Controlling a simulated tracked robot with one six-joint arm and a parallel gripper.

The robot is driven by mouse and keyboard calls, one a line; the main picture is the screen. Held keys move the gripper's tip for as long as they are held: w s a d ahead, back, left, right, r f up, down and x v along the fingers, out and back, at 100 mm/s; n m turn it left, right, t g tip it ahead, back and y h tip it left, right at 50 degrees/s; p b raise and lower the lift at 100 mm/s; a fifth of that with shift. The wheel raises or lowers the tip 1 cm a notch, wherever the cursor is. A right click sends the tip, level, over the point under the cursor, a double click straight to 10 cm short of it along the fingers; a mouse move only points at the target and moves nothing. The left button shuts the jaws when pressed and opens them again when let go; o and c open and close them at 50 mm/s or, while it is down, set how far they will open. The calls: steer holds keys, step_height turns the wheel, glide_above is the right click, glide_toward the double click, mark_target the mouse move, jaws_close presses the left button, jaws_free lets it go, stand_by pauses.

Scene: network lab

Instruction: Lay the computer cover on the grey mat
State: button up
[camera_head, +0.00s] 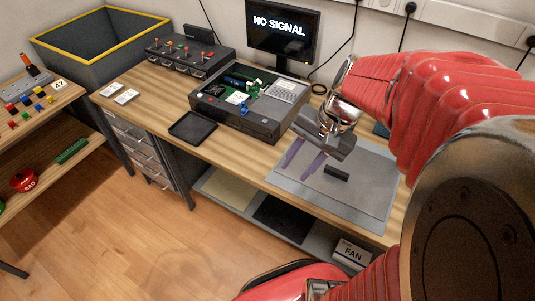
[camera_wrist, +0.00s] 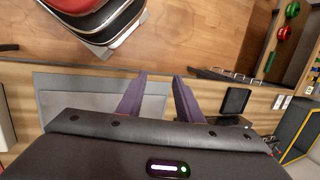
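The computer cover (camera_head: 362,188) looks like a flat grey panel with a black handle (camera_head: 336,173), lying on the grey mat (camera_head: 372,221) at the right of the bench. The mat shows as a paler border around it. In the wrist view the cover (camera_wrist: 80,103) and the mat (camera_wrist: 75,81) are partly hidden by my gripper's body. My gripper (camera_head: 294,174) has two purple fingers, spread apart with nothing between them. It is above the left part of the mat, left of the handle and apart from it. The wrist view also shows the fingers (camera_wrist: 159,78) apart.
The opened computer case (camera_head: 250,125) with its green board stands left of the mat. A black tray (camera_head: 193,127) lies left of it. The monitor (camera_head: 283,28) and a panel with red-topped switches (camera_head: 188,58) stand behind. A low shelf holds a fan box (camera_head: 352,253).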

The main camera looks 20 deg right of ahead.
steer(key=s+a+r+n+t+h, duration=0.3)
steer(key=s+a+r+n, duration=0.1)
steer(key=a+r+n, duration=0.3)
steer(key=shift+a+r+n+t+h, duration=0.2)
steer(key=shift+a+n+t+h, duration=0.3)
steer(key=shift+n, duration=0.9)
